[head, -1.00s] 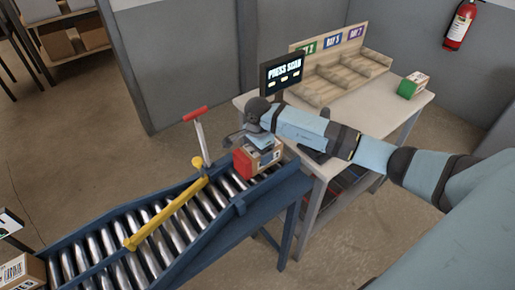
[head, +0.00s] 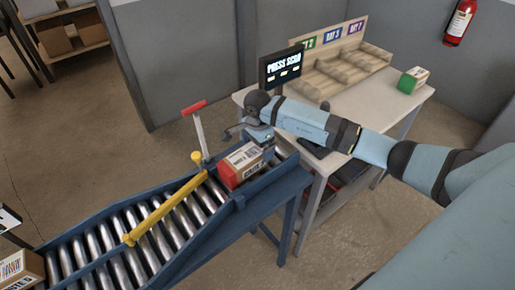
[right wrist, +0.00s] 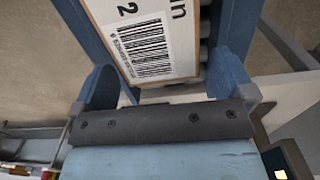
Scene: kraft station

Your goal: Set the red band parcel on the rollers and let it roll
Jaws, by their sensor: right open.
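The red band parcel (head: 241,165) is a cardboard box with a red end and a barcode label. It lies on the upper end of the roller conveyor (head: 159,235), behind the yellow gate bar (head: 165,208). My right gripper (head: 258,137) is just behind the parcel, at the conveyor's upper end. In the right wrist view the parcel's barcode face (right wrist: 142,40) lies beyond the fingertips of the right gripper (right wrist: 165,85), which are spread apart with nothing between them. My left gripper is not in view.
A table (head: 372,97) with a "PRESS SCAN" screen (head: 282,68), wooden bins (head: 340,75) and a green band box (head: 412,80) stands right of the conveyor. Another box (head: 22,270) is at the lower left. A red-handled lever (head: 195,108) stands beside the gate.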

